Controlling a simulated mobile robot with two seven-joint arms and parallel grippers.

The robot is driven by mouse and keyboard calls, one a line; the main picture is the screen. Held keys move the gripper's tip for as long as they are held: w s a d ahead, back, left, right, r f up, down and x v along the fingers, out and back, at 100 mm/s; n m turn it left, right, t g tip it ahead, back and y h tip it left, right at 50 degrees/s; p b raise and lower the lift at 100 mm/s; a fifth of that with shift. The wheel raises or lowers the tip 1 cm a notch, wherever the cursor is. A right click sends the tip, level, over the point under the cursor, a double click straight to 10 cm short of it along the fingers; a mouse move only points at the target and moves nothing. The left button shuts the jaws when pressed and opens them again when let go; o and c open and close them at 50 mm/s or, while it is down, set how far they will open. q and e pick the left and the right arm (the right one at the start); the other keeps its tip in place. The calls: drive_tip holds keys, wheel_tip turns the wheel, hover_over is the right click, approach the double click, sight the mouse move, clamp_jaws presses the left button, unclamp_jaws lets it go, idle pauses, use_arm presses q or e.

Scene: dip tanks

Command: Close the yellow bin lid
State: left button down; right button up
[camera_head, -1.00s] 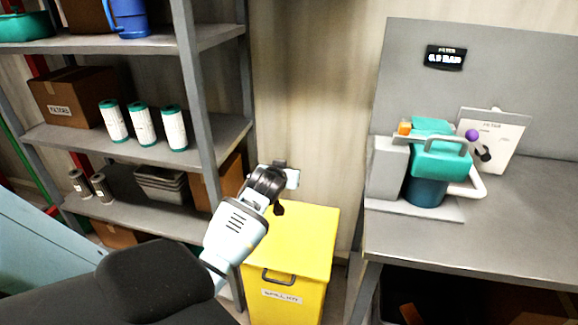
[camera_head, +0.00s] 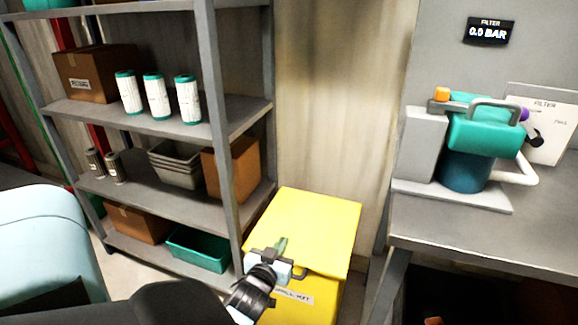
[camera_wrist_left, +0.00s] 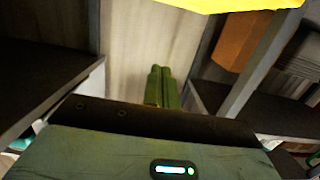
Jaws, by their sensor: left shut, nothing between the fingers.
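The yellow bin (camera_head: 325,296) stands on the floor between the shelf rack and the workbench, with a spill kit label and a dark handle on its front. Its yellow lid (camera_head: 318,222) lies flat across the top, and I see no gap under it. My left gripper (camera_head: 282,245) is shut and empty. It shows over the lid's front left edge, near the handle; I cannot tell if it touches. In the left wrist view the shut fingers (camera_wrist_left: 160,88) point toward the wall, and a yellow part of the bin (camera_wrist_left: 235,4) shows at the top edge. My right gripper is not in view.
The grey shelf rack (camera_head: 225,150) stands close on the bin's left, with boxes, trays and white-green cartridges. The grey workbench (camera_head: 480,235) with a teal filter unit (camera_head: 485,135) is on the right. A pale wall is behind the bin.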

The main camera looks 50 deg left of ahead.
use_arm(q)
wheel_tip(320, 180, down, 7)
drive_tip(key=s+b, duration=0.1)
drive_tip(key=b, duration=0.2)
drive_tip(key=shift+s+d+f, duration=0.2)
drive_tip(key=shift+d, duration=0.2)
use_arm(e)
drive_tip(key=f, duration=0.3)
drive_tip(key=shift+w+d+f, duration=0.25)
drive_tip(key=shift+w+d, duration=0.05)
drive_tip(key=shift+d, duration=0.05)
use_arm(q)
drive_tip(key=shift+r, duration=0.15)
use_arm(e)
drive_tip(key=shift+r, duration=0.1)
